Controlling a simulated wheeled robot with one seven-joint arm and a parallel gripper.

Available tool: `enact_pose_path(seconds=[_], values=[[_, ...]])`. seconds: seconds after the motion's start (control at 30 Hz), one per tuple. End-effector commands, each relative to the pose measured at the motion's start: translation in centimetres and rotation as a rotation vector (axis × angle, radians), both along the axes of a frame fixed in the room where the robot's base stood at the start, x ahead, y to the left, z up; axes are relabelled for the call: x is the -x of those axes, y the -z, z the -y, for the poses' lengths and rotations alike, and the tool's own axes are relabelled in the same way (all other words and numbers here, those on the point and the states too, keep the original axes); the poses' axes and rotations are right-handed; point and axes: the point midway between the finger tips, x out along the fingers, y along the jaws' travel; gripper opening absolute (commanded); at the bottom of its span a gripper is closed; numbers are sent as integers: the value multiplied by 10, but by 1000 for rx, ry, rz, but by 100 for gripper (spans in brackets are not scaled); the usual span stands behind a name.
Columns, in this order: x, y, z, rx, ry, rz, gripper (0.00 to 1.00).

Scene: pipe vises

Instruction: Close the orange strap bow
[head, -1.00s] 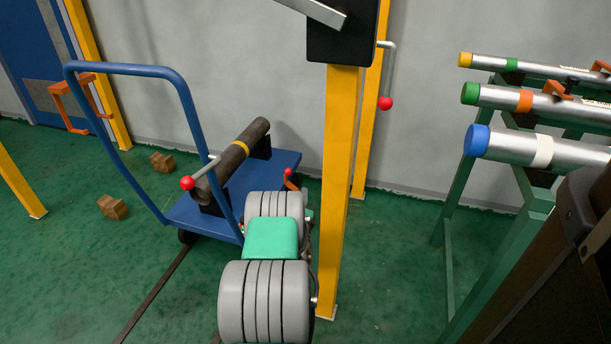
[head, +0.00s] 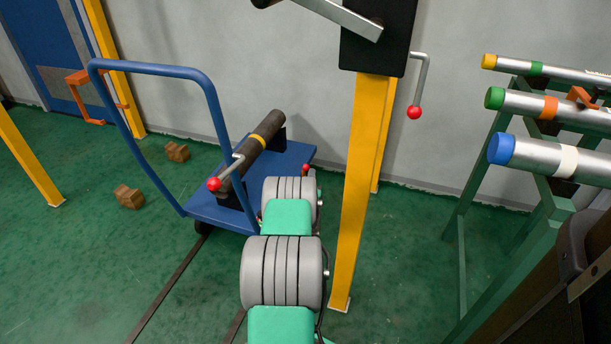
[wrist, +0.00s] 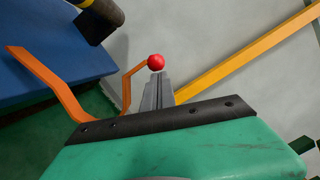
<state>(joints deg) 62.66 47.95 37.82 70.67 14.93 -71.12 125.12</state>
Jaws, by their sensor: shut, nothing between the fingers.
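An orange bow with a red ball knob (wrist: 156,62) shows in the wrist view. Its left arm (wrist: 48,82) runs across the blue platform's edge; its right arm (wrist: 127,88) bends up to the knob. The black plate hides its lower middle. My gripper (wrist: 157,82) shows as shut grey fingers just below the knob, beside the right arm; I cannot tell whether they touch. In the head view the red knob (head: 306,168) shows at the trolley's right side, while my arm hides the gripper and most of the bow.
The blue trolley (head: 205,208) carries a dark pipe (head: 266,128) with a yellow band. A yellow post (head: 362,180) stands right of my arm. A green rack (head: 462,200) of capped pipes stands farther right. Wooden blocks (head: 130,197) lie on open floor at left.

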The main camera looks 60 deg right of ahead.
Motion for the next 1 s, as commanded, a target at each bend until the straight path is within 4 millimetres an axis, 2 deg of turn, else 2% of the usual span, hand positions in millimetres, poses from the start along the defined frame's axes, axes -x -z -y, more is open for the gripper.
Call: enact_pose_path(seconds=[0.27, 0.47, 0.67, 1.0], values=[[8, 0, 4, -1, 13, 0, 0], [5, -4, 3, 3, 12, -13, 0], [-11, -18, 0, 15, 8, -84, 0], [-61, -54, -9, 54, 5, -309, 0]])
